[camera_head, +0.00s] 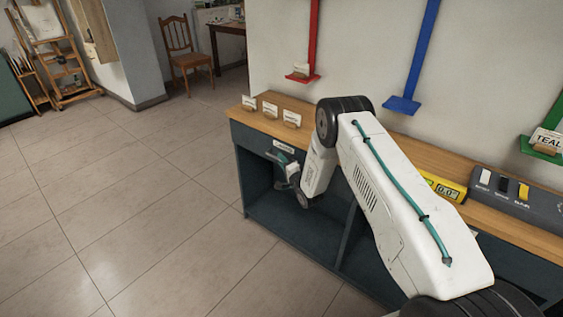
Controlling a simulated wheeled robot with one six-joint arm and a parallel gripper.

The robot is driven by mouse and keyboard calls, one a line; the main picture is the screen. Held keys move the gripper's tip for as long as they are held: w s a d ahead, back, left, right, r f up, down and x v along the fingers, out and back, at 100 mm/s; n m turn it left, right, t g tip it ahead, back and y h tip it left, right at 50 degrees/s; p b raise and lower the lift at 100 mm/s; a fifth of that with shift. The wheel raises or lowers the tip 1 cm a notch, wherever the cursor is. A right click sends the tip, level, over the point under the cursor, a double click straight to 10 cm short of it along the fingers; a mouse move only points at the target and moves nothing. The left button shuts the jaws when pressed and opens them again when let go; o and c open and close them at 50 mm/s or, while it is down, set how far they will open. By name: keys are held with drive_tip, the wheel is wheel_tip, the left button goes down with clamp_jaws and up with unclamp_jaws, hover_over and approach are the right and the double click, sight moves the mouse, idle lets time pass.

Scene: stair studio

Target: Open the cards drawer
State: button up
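A drawer (250,140) with a dark blue-grey front sits under the wooden top at the left end of the cabinet. It looks closed. A small pale label (283,147) is on its front, too small to read, so I cannot tell from it that this is the cards drawer. My gripper (281,163) is at the drawer front just below the label, at the end of my white arm. Its fingers are small and partly hidden by the wrist, so I cannot tell if they are open, or if they touch a handle.
The cabinet's wooden top (440,158) carries several small cards in holders (270,109) on the left. A yellow device (445,187) and a grey switch box (513,195) stand on the right. Red (302,77), blue (401,105) and green wall shelves hang above. Tiled floor (150,220) is free at left.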

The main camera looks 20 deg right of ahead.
drive_tip(key=shift+w+a, duration=0.1)
drive_tip(key=shift+w, duration=0.3)
